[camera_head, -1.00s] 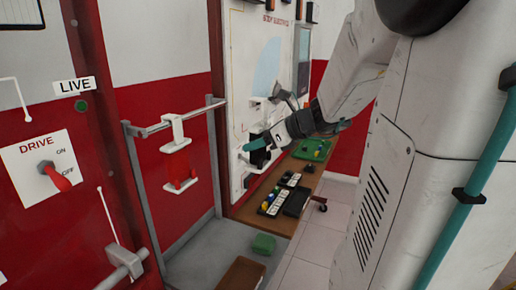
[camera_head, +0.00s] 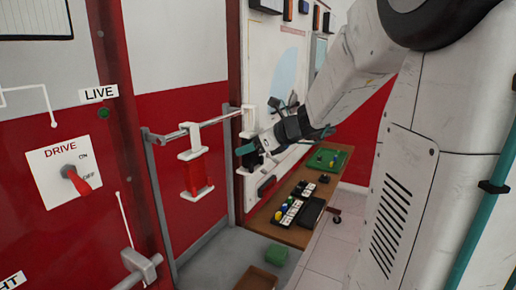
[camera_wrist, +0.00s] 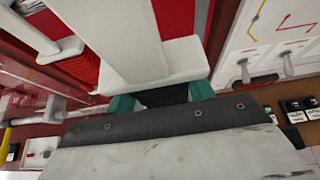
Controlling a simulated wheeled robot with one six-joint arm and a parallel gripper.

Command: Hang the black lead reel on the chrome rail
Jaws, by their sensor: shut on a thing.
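The chrome rail (camera_head: 215,121) runs across a grey frame in front of a red and white wall. A red reel (camera_head: 196,172) hangs from it by a white hanger. My gripper (camera_head: 246,149) is shut on the black lead reel (camera_wrist: 165,96), whose dark body shows between the teal fingertips in the wrist view. The reel's white hanger (camera_wrist: 135,35) rises above the fingers; in the head view its top is close to the rail's right end. I cannot tell whether it touches the rail. My gripper and arm hide part of the reel.
A wooden bench (camera_head: 291,232) with a green tray (camera_head: 328,160) and a dark block holding coloured pieces stands below right. A white panel (camera_head: 270,65) is behind the gripper. A DRIVE switch (camera_head: 75,180) is at left. A green box (camera_head: 276,256) is on the floor.

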